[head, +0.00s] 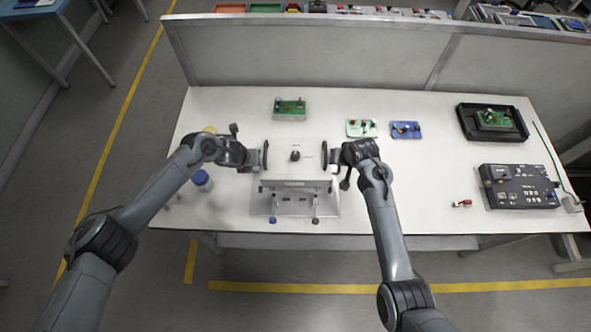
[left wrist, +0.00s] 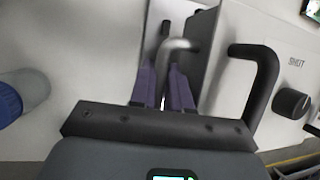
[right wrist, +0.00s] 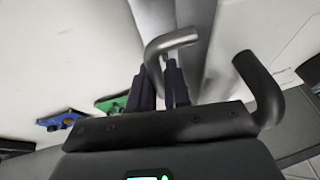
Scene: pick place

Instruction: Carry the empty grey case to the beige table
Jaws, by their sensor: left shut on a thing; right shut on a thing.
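The grey case (head: 300,171) is in the middle of the head view, at the front of the white table, between my grippers. Its pale top has a dark knob (head: 295,155), which also shows beside the word SHUT in the left wrist view (left wrist: 292,103). My left gripper (head: 264,155) is at its left side, fingers shut on a silver bar handle (left wrist: 180,44). My right gripper (head: 327,154) is at its right side, shut on a matching handle (right wrist: 170,40). The inside of the case is hidden. I cannot make out a beige table.
The white table (head: 410,190) carries green boards (head: 290,107), a blue board (head: 406,130), a black tray (head: 465,125) and a dark control box (head: 520,187). A blue-capped jar (head: 202,180) stands near my left arm. A low grey wall (head: 320,55) closes the back.

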